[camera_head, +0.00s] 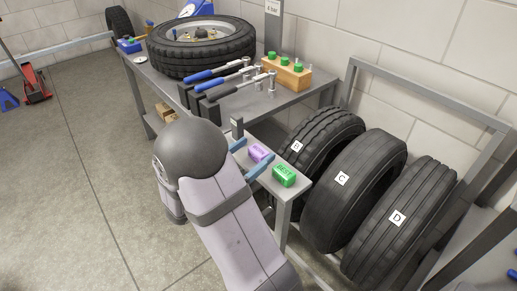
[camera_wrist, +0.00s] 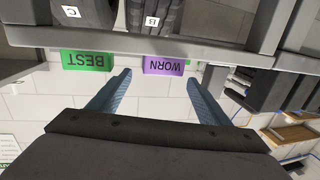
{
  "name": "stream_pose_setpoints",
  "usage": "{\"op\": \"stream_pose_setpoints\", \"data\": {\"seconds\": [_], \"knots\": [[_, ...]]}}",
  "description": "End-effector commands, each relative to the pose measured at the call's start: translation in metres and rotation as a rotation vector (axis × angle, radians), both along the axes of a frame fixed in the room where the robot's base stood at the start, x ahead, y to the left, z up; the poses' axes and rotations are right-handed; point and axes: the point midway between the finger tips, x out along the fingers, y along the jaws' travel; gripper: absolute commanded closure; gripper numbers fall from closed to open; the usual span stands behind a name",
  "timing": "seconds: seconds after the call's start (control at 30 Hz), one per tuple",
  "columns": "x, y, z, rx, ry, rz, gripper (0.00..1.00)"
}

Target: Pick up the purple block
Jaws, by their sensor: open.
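The purple block (camera_head: 259,153) lies on the front end of the grey lower shelf, beside the green block (camera_head: 284,175). In the wrist view the purple block (camera_wrist: 163,65) reads "WORN" upside down and the green block (camera_wrist: 86,60) reads "BEST". My gripper (camera_head: 256,150) is open, with its blue fingers on either side of the purple block in the head view. In the wrist view my gripper (camera_wrist: 158,77) has its fingertips just short of the block, which lies between their lines. I see no contact.
Tyres marked B (camera_head: 314,135), C (camera_head: 352,190) and D (camera_head: 398,225) lean in a rack right of the shelf. Behind are tools with blue and black handles (camera_head: 235,88), a wooden holder with green knobs (camera_head: 287,75) and a wheel (camera_head: 201,46). The floor at left is mostly clear.

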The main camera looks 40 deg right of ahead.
Motion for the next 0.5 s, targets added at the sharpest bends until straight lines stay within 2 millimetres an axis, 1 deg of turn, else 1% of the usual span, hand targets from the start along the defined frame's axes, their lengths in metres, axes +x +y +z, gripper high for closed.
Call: {"op": "stream_pose_setpoints", "data": {"seconds": [0.1,0.23,0.5], "knots": [[-0.001,0.004,-0.006,0.008,0.020,0.003,0.29],[0.000,0.003,-0.008,0.009,0.022,0.002,0.29],[0.004,-0.016,-0.009,0.008,0.020,0.002,0.29]]}}
